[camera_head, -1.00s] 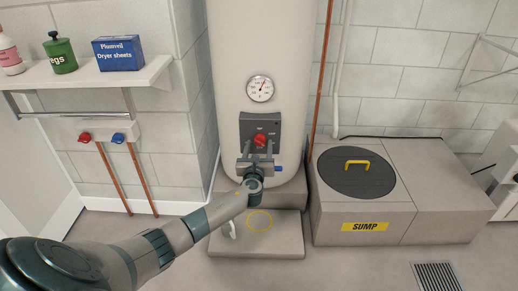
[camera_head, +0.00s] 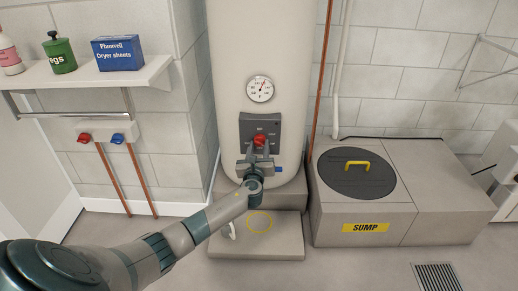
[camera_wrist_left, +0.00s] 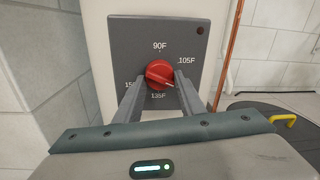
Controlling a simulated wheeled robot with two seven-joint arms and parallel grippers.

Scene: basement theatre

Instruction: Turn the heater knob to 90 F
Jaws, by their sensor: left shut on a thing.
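The red heater knob (camera_head: 259,140) sits on a dark grey control panel (camera_head: 246,124) low on the white tank. In the left wrist view the knob (camera_wrist_left: 159,72) shows between the labels 90F above, 105F to the right, 135F below and one starting with 15 at the left. A small pale mark shows on its lower right side, between 105F and 135F; its exact reading is hard to tell. My left gripper (camera_head: 259,144) is shut on the knob, one finger on each side. The left gripper (camera_wrist_left: 160,80) partly covers the 150-side label. My right gripper is not in view.
A round gauge (camera_head: 260,89) is above the panel. A shelf (camera_head: 90,76) with bottles and a box is at the left, over red and blue valves (camera_head: 84,138). The sump box (camera_head: 364,226) stands at the right. A copper pipe (camera_head: 321,80) runs beside the tank.

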